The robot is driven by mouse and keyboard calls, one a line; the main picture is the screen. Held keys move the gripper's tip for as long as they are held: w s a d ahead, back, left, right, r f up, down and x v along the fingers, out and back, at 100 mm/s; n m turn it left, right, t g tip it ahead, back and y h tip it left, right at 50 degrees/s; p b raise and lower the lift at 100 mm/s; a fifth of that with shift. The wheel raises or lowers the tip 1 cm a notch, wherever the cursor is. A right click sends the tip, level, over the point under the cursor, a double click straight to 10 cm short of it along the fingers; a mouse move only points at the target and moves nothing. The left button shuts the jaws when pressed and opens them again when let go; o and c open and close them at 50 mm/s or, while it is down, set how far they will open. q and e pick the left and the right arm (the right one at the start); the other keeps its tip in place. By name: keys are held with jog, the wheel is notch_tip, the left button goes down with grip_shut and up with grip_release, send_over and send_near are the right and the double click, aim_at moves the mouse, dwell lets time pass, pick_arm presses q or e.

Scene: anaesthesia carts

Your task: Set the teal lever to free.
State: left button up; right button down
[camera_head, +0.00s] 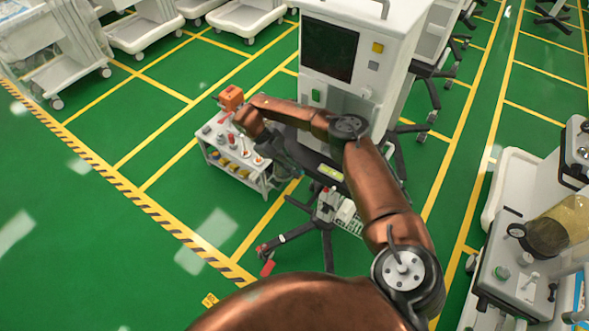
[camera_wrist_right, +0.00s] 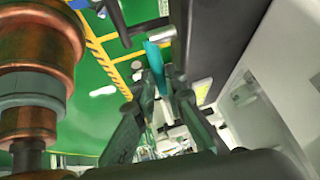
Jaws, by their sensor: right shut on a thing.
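The teal lever (camera_wrist_right: 154,55) shows in the right wrist view as a short teal bar between the fingertips of my right gripper (camera_wrist_right: 160,80). The gripper is shut on it, with dark fingers on both sides. In the head view my right arm reaches up to the front of the white anaesthesia machine (camera_head: 395,35) and bends back at the wrist. There the lever cannot be made out, and the arm hides part of the machine's lower front. Any markings for the lever's positions cannot be read. My left gripper is not in view.
A small white cart (camera_head: 230,163) with an orange box (camera_head: 231,97) and several small items stands left of the machine. Another machine (camera_head: 520,265) stands at the right edge. White carts (camera_head: 140,33) line the back left. Green floor is clear at left.

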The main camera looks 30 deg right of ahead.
jog(key=c, duration=2.2)
grip_release()
jog(key=shift+c, duration=0.2)
jog(key=v, duration=1.2)
